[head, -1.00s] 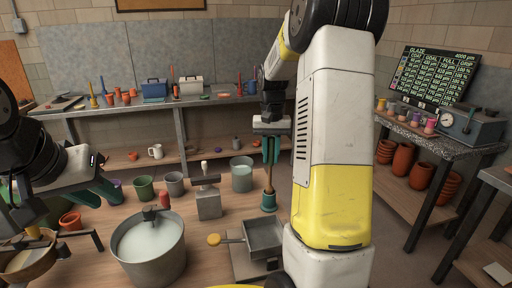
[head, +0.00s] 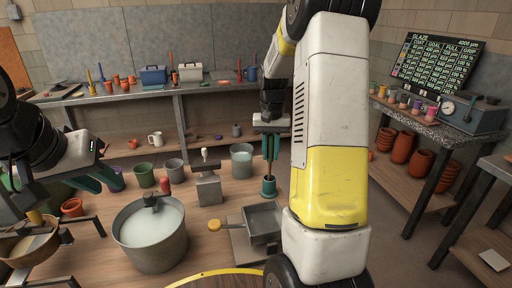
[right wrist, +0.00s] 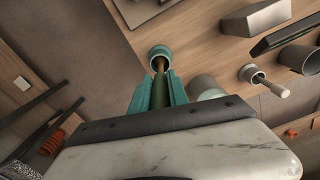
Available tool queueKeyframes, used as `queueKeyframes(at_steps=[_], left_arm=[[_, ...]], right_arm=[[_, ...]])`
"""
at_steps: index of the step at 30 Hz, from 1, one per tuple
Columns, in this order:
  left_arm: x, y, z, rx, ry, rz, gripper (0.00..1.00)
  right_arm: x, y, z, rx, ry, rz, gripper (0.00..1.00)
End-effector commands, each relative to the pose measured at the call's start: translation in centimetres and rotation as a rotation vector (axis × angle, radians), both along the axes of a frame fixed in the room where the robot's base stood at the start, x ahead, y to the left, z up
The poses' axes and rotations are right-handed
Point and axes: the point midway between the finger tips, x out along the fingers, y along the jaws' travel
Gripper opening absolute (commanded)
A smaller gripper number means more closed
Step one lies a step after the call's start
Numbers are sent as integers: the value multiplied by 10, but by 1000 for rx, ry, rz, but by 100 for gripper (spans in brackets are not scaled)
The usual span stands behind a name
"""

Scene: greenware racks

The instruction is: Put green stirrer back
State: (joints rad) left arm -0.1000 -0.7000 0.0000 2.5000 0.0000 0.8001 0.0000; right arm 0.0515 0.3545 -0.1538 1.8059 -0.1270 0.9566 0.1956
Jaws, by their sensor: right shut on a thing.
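My right gripper (head: 269,158) is shut on the green stirrer and points straight down. In the right wrist view the stirrer's green handle (right wrist: 160,92) sits between the teal fingers. Its brown shaft (right wrist: 159,65) runs down into the mouth of a teal cup. This cup (head: 268,187) stands upright on the table below the gripper; its rim (right wrist: 158,51) shows around the shaft. How deep the shaft reaches is hidden. My left gripper (head: 100,180) is empty and appears open, over the table's left side.
A square grey tray (head: 262,223) lies just in front of the teal cup. A grey block with a handle (head: 208,190) and a grey pot (head: 241,165) stand nearby.

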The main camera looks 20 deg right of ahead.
Motion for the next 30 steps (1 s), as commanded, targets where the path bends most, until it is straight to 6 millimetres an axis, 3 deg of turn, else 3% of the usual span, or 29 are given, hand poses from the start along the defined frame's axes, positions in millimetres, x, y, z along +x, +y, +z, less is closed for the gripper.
queueKeyframes(at_steps=[15,16,20,30], left_arm=[[0,0,0,0,0,0,28],[0,0,0,0,0,0,28],[0,0,0,0,0,0,28],[0,0,0,0,0,0,28]], right_arm=[[0,0,-10,0,0,0,0],[0,0,-11,0,0,0,23],[0,0,-10,0,0,0,46],[1,0,-7,0,-1,0,46]])
